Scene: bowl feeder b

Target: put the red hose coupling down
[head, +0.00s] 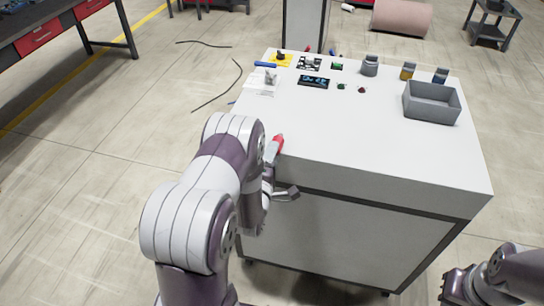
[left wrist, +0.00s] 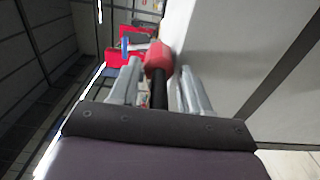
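The red hose coupling (head: 277,143) shows at the near left corner of the table, partly hidden by my left arm. In the left wrist view the coupling (left wrist: 158,58) has a red head and a black stem that points back toward my palm. My left gripper (left wrist: 160,75) has one finger on each side of it, close against the red head, and appears shut on it. In the head view this gripper (head: 277,168) is at the table's near left edge. My right gripper (head: 455,286) is at the bottom right, away from the table; its fingers are unclear.
The white table (head: 380,150) has a broad clear area in its middle and front. A grey open bin (head: 431,103) stands at its right. Several small parts and jars (head: 370,65) line the back. A workbench with red drawers (head: 38,37) is at the far left.

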